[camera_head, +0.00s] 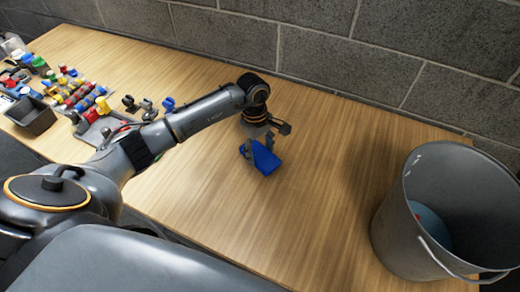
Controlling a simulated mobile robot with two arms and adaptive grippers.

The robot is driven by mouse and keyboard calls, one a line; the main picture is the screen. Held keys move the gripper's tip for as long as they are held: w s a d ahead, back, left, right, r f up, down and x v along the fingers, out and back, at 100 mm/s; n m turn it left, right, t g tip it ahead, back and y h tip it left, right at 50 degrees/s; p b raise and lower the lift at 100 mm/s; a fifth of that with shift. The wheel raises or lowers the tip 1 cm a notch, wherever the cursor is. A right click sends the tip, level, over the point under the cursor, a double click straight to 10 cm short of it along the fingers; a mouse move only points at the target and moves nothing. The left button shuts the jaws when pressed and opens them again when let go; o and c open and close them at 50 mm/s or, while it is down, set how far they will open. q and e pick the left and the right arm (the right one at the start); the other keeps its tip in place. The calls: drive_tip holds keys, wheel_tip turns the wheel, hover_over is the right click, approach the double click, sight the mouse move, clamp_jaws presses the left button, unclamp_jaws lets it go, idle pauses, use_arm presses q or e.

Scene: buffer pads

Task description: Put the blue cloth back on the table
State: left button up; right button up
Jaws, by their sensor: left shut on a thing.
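The blue cloth (265,159) shows in the head view near the middle of the wooden table (310,225). It looks like a small, bright blue folded piece. My left gripper (257,147) points down over the table and is shut on the cloth, with the cloth hanging below and between its fingers. The cloth is at or just above the table top; I cannot tell whether it touches. My right gripper is not in the view.
A grey metal bucket (398,238) stands at the right, with something blue and a bit of red inside. Many small coloured parts and a dark open bin (31,117) crowd the table's left end. A grey block wall (330,60) runs behind. The table around the cloth is clear.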

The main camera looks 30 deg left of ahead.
sight(257, 151)
use_arm(q)
drive_tip(key=o, duration=1.1)
drive_tip(key=shift+r+p, duration=0.15)
drive_tip(key=shift+p, duration=0.15)
wheel_tip(257, 151, up, 12)
drive_tip(key=a+b, duration=0.1)
drive_tip(key=b, duration=0.1)
drive_tip(key=shift+w+a+b, duration=0.2)
drive_tip(key=shift+w+b, duration=0.05)
drive_tip(key=shift+b, duration=0.05)
